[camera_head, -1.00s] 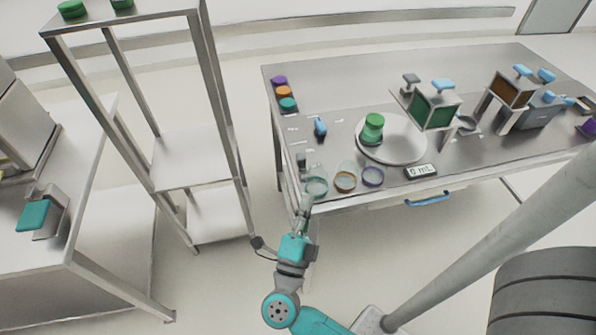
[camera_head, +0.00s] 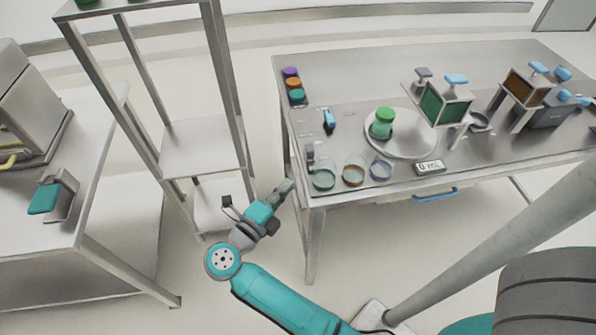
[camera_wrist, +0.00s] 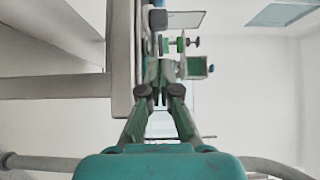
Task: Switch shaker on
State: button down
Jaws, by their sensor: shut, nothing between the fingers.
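Nothing is clearly marked as the shaker. A small upright blue-and-black piece (camera_head: 329,120), perhaps a switch, stands left of the plate. A small grey piece (camera_head: 310,153) stands near the table's left front edge. My gripper (camera_head: 287,188) is off the table's front left corner, touching nothing. In the wrist view my gripper (camera_wrist: 159,68) is shut and empty, with the table side-on beyond its fingers.
Teal, brown and purple rings (camera_head: 353,175) lie along the front edge by a "0 mL" display (camera_head: 430,167). Green (camera_head: 445,105) and brown (camera_head: 525,88) tanks stand to the right. A shelf rack (camera_head: 200,145) stands left of the table. The floor between is clear.

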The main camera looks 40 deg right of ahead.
aim_at(302, 157)
jog(key=d, duration=0.3)
jog(key=w+d, duration=0.1)
jog(key=d, duration=0.5)
jog(key=shift+w+d, duration=0.2)
jog(key=shift+w, duration=0.2)
jog(key=shift+w+d, duration=0.7)
jog(key=shift+w, duration=0.35)
jog(key=shift+w+d, duration=0.7)
jog(key=shift+w, duration=0.35)
